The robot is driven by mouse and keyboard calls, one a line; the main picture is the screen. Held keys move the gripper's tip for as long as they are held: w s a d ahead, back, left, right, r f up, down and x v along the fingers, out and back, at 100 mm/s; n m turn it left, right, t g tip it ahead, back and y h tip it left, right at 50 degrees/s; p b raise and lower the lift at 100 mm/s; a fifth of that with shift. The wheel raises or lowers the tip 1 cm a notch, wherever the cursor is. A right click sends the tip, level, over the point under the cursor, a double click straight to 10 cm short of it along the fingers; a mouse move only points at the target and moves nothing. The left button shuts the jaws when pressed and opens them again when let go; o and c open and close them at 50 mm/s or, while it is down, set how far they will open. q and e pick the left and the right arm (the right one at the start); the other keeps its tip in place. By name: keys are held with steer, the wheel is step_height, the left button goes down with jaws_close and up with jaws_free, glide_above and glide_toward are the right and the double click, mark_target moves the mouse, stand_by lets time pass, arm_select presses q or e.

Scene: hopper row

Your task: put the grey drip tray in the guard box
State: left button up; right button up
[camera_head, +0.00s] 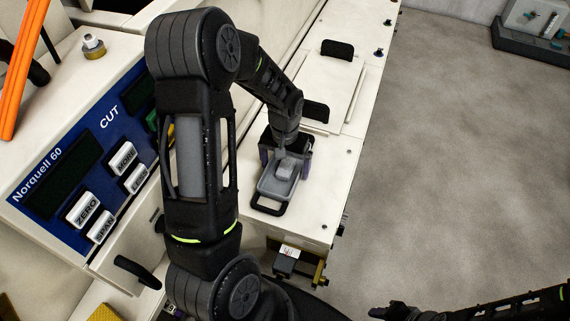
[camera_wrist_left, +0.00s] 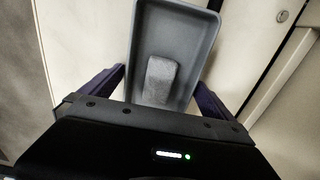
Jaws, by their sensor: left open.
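The grey drip tray (camera_head: 266,186) is a shallow rectangular pan on the white machine top. A lighter grey block (camera_head: 285,168) stands up inside it; I cannot tell whether it is part of the tray. My left gripper (camera_head: 284,162) is open above the tray, with its purple fingers on either side. In the left wrist view the tray (camera_wrist_left: 182,42) lies between the spread fingers (camera_wrist_left: 158,88), its near end hidden by the gripper body. My right gripper (camera_head: 381,312) is at the bottom edge, its jaws unclear. I cannot identify the guard box.
A blue control panel (camera_head: 75,172) marked Norquell 60 stands at left, partly behind my left arm. Black handles (camera_head: 337,50) (camera_head: 315,110) sit along the white top.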

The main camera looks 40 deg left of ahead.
arm_select(q)
steer(key=shift+r, duration=0.35)
step_height(320, 180, up, 12)
steer(key=shift+f+p, duration=0.2)
steer(key=shift+p, duration=0.25)
